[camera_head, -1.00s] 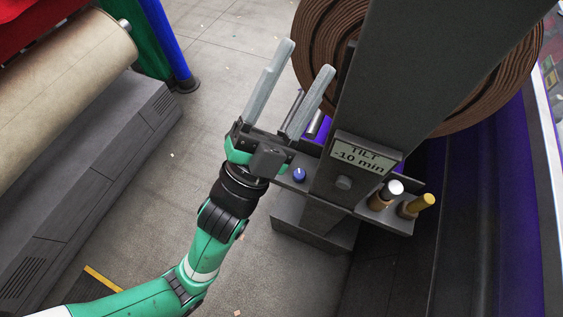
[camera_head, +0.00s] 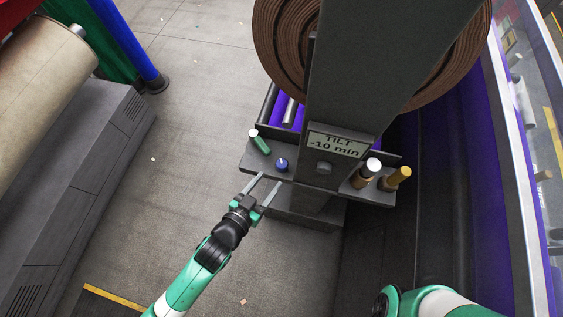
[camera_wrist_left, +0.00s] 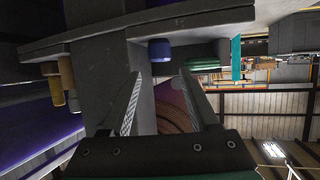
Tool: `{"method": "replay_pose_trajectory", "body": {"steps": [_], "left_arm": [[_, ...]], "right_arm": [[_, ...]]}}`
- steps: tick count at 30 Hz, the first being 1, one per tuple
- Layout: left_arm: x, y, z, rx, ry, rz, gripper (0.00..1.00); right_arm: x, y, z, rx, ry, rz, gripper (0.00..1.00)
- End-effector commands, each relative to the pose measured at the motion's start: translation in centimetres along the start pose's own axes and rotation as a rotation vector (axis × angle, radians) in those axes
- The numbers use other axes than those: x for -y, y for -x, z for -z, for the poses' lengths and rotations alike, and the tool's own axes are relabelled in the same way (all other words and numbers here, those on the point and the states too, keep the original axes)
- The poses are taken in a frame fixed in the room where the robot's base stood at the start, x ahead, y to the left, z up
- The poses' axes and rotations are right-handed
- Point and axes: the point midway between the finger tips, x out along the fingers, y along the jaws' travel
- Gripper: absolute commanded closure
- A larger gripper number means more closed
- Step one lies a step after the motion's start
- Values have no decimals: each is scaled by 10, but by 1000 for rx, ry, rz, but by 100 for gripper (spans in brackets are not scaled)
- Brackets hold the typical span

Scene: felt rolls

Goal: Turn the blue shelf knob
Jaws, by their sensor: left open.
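The blue knob (camera_head: 282,165) sits on the small dark shelf (camera_head: 262,178) at the left of the grey post. In the left wrist view the knob (camera_wrist_left: 160,50) shows against the shelf plate, which appears upside down, just beyond and between my fingertips. My left gripper (camera_head: 271,180) is open and empty. Its fingers are close in front of the shelf and point toward the knob, and I see a gap between them and the knob. My right gripper is out of view; only part of my right arm shows at the bottom right.
Brown holders with a white top (camera_head: 373,165) and a yellow top (camera_head: 400,175) are right of the post (camera_head: 350,70). A sign (camera_head: 338,142) reads "TILT -10 min". Open floor (camera_head: 190,130) lies left.

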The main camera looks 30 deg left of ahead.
Motion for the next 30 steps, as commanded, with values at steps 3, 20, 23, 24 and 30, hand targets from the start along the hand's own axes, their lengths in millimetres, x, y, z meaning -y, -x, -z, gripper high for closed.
{"method": "replay_pose_trajectory", "body": {"steps": [3,20,23,24,30], "left_arm": [[0,-28,-1,-4,0,1,39],[0,-94,2,-4,-2,0,39],[0,-93,2,-4,-2,0,39],[0,-93,2,-4,-2,0,45],[0,-93,2,-4,-2,0,81]], "right_arm": [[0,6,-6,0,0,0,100],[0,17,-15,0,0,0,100],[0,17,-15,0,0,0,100],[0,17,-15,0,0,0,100],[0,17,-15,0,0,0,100]]}}
